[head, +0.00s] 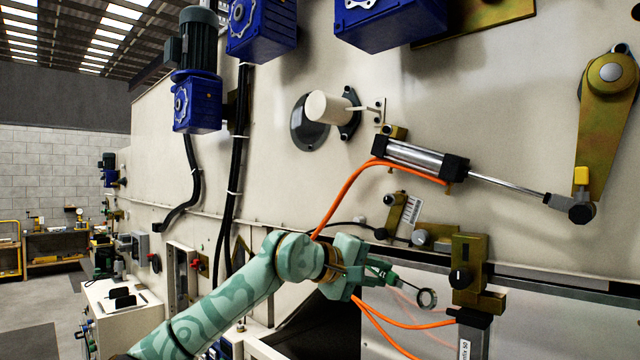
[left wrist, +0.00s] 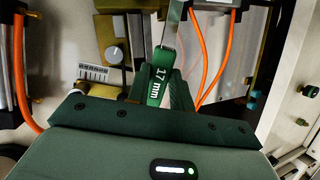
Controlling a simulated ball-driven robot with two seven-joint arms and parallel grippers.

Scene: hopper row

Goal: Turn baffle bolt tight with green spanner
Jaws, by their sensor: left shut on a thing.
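My left gripper (head: 378,273) is shut on the green spanner (left wrist: 161,77), whose handle reads "17 mm" in the left wrist view. The spanner's metal ring end (head: 427,298) points right and slightly down in the head view, in the air in front of the panel, apart from any bolt. A round grey bolt head (head: 421,237) sits beside a brass lever with a white scale (head: 411,212), above the ring; I take it for the baffle bolt. It also shows in the left wrist view (left wrist: 117,53), left of the spanner. The right gripper is out of view.
Orange hoses (head: 385,316) hang below the gripper, and another rises to a cylinder (head: 412,158) above. A dark opening (head: 330,318) lies behind the arm.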

